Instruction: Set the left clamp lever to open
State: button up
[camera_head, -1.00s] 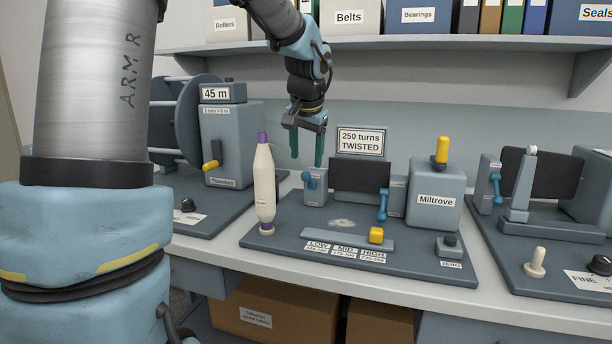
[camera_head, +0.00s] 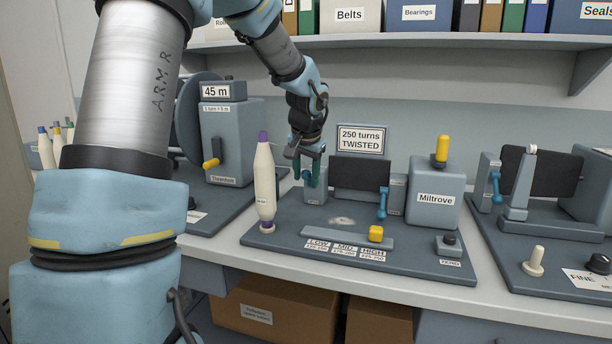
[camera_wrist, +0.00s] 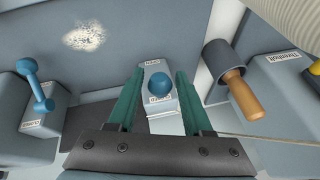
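The left clamp is a small grey block (camera_head: 316,195) behind the cream bobbin, with a blue lever (camera_wrist: 160,84) on it. In the head view the fingers partly hide the lever. I cannot tell whether the fingers touch it.
The right clamp's blue lever (camera_head: 383,204) stands beyond a dark panel (camera_head: 360,175). The upright cream bobbin (camera_head: 265,185) is close on the left, with a thread near my gripper. A yellow slider (camera_head: 376,235) and the Miltrove box (camera_head: 435,195) are at the right.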

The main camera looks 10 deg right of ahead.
grip_shut()
dwell(1.1)
